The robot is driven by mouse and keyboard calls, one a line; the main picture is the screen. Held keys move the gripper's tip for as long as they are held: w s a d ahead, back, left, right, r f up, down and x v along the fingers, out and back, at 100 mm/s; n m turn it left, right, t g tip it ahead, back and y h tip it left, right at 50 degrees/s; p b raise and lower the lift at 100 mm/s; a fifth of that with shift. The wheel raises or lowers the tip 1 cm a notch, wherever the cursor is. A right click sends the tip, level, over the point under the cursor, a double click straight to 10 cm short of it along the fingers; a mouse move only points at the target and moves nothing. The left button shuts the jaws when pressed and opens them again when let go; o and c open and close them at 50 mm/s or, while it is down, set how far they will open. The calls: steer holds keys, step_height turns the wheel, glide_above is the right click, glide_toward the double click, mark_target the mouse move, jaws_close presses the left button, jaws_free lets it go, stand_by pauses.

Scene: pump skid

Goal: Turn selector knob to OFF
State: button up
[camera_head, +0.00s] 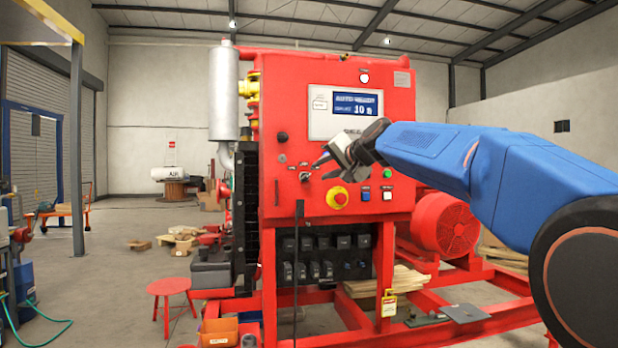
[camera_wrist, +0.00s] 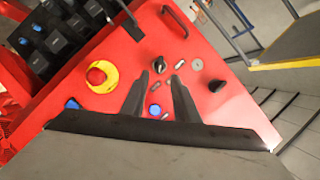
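The selector knob (camera_head: 304,176) is a small dark knob on the front of the red control panel (camera_head: 290,205), left of the yellow-ringed red emergency stop (camera_head: 340,197). Small labels surround it, too small to read, so I cannot tell its setting. In the wrist view the black knob (camera_wrist: 160,65) shows just beyond the fingertips, between them in the picture. My gripper (camera_head: 320,169) is open, its two dark fingers apart and pointing at the panel. The wrist view also shows my gripper (camera_wrist: 160,77) with an empty gap. I see no clear contact with the knob.
The emergency stop (camera_wrist: 102,76) is close beside the fingers. Another black control (camera_wrist: 216,85) is on the other side. A lit display (camera_head: 355,105) is above; green (camera_head: 387,173), blue (camera_head: 366,195) and white (camera_head: 387,195) buttons are right. Black breakers (camera_head: 315,242) sit below.

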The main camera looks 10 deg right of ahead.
mark_target(308, 176)
steer(key=x, duration=0.9)
jaws_close()
